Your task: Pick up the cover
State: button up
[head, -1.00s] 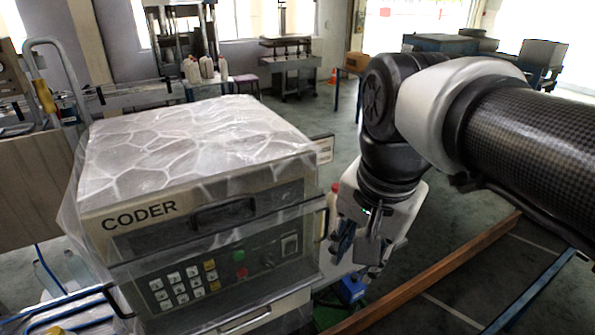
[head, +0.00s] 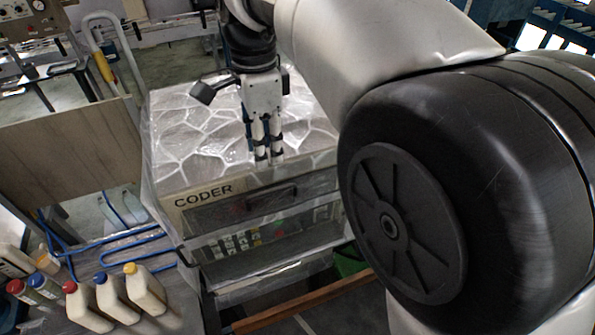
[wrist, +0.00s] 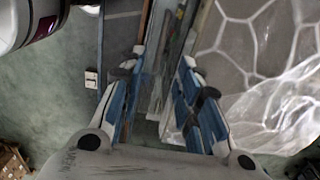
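The cover is a clear, wrinkled plastic sheet with a white vein pattern (head: 195,128), draped over the machine marked CODER (head: 205,194). In the wrist view the cover (wrist: 270,50) fills the right side, with loose folds at lower right. My gripper (head: 269,160) points down in front of the cover's top in the head view, near the machine's front edge. In the wrist view its two blue fingers (wrist: 162,62) stand apart with a gap between them. A strip of the machine's edge shows through that gap. I cannot tell whether the fingertips touch the plastic.
Several jugs with red, blue and yellow caps (head: 112,298) stand on the grey table at lower left. Blue tubing (head: 120,240) runs beside the machine. A wooden panel (head: 70,150) stands to the left. A brown beam (head: 300,303) lies below the machine.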

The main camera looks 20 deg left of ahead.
aim_at(271, 190)
notch_tip(271, 190, down, 9)
jog(key=shift+r, duration=0.1)
jog(key=shift+w+f, duration=0.15)
jog(key=shift+f, duration=1.2)
jog(key=shift+w+f, duration=0.1)
jog(key=shift+f, duration=1.2)
jog(key=shift+d, duration=0.1)
jog(key=shift+c, duration=0.2)
grip_shut()
